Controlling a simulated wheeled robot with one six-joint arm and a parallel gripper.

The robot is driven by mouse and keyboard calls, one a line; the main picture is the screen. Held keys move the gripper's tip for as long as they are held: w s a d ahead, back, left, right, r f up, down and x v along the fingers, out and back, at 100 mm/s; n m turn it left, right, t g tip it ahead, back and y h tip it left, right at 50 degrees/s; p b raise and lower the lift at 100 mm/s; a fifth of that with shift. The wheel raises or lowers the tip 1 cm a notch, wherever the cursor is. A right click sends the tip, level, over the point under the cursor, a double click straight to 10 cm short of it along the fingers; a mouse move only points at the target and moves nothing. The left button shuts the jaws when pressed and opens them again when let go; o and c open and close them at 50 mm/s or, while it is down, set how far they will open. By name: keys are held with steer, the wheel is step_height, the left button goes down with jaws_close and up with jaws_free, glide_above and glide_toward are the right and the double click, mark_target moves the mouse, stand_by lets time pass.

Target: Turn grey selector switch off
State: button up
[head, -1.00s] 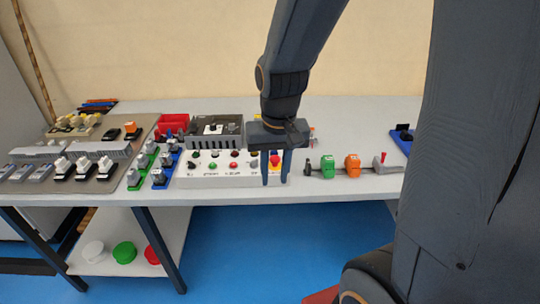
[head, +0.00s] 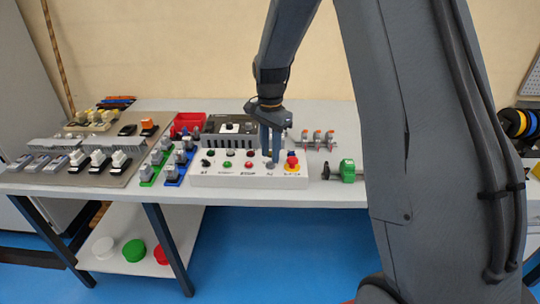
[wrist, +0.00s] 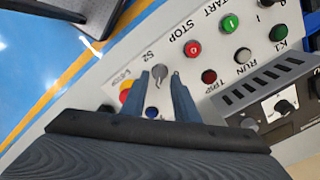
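The grey selector switch (wrist: 159,73) is a round knob on the white control box (head: 225,182), beside the label S2. In the wrist view it lies between the tips of my two blue-grey fingers. My gripper (wrist: 160,80) is open, with a narrow gap on each side of the knob. In the head view my gripper (head: 271,157) points down over the right part of the box, and its fingers largely hide the switch. I cannot tell whether the fingertips are level with the knob or just above it.
The red and yellow emergency stop (head: 292,162) stands close right of my gripper. Green and red buttons (head: 227,164) lie to its left. A dark grey unit (head: 228,129) stands behind the box. A green device (head: 347,170) sits farther right on the table.

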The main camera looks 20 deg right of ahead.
mark_target(270, 163)
steer(key=shift+f, duration=1.15)
jaws_close()
